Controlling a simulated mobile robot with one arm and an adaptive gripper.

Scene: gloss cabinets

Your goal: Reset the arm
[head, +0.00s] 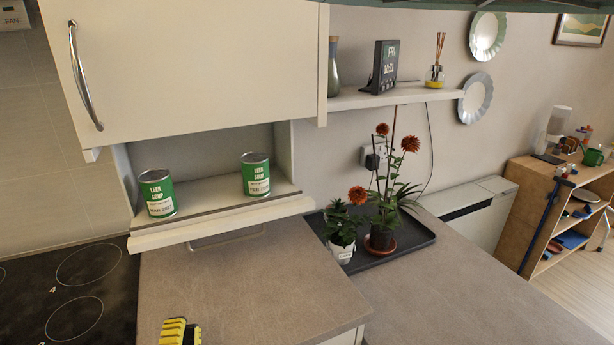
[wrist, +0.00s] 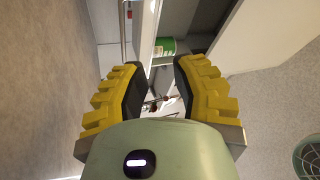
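My gripper (head: 180,332) shows only as yellow-padded fingertips at the bottom edge of the head view, low over the worktop. In the wrist view both fingers of my gripper (wrist: 156,72) are spread with a clear gap between them, and nothing is held. The rest of my arm is out of the head view. In the wrist view a green can (wrist: 166,46) shows beyond the gap, apart from the fingers.
Two green soup cans, left (head: 157,193) and right (head: 255,174), stand on the open niche shelf (head: 215,197) under a closed cabinet (head: 190,60). Potted plants stand on a black tray (head: 405,240). A hob (head: 75,290) is at left. The middle worktop (head: 235,285) is clear.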

